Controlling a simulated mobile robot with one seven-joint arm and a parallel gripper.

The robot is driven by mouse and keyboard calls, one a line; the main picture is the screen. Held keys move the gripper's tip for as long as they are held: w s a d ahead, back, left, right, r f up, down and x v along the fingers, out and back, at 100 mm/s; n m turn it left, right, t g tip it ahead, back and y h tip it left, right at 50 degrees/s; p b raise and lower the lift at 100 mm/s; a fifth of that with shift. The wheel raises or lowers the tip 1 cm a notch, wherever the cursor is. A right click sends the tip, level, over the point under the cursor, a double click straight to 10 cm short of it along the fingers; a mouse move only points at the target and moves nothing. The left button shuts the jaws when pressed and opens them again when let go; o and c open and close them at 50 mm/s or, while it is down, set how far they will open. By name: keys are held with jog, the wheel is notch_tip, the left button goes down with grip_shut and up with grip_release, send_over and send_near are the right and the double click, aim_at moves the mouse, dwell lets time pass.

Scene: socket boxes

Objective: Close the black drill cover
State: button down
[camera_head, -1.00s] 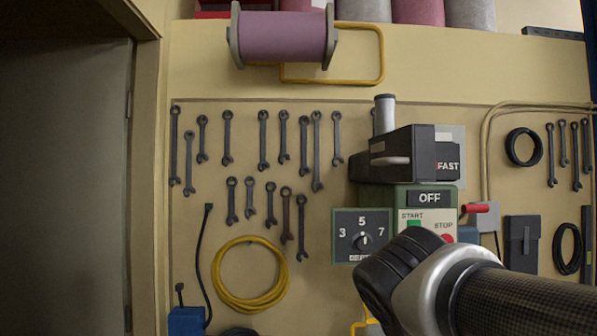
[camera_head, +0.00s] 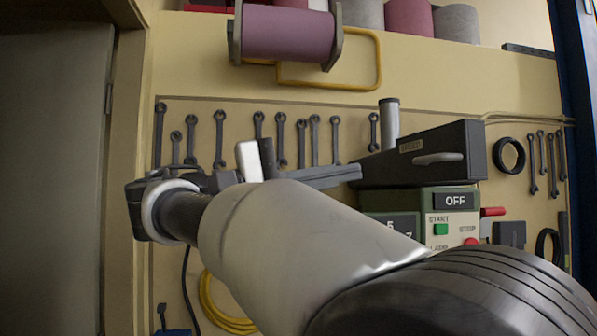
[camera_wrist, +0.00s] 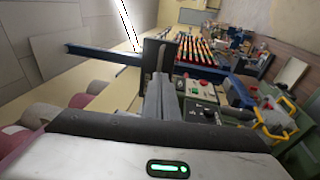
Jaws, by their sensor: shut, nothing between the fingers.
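The black drill cover (camera_head: 455,150) is a dark box-shaped part with a grey handle (camera_head: 438,158), on top of the green drill housing (camera_head: 450,203). My gripper (camera_head: 352,172) reaches in from the left with its fingers pointing right. Its fingertips are by the cover's left end; I cannot tell if they touch. The fingers are shut and empty. In the wrist view the shut fingers (camera_wrist: 158,95) point up the picture at a dark panel (camera_wrist: 153,58), which seems to be the cover. I cannot tell how far the cover stands open.
A grey metal post (camera_head: 389,120) stands behind the cover. Wrenches (camera_head: 220,140) hang on the wall board. A pink spool (camera_head: 286,34) sits above. A red lever (camera_head: 492,211) is right of the housing. My arm hides much of the lower middle.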

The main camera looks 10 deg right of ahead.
aim_at(431, 159)
jog(key=p+x, duration=0.1)
jog(key=x, duration=1.2)
jog(key=shift+d, duration=0.35)
jog(key=shift+s, duration=0.1)
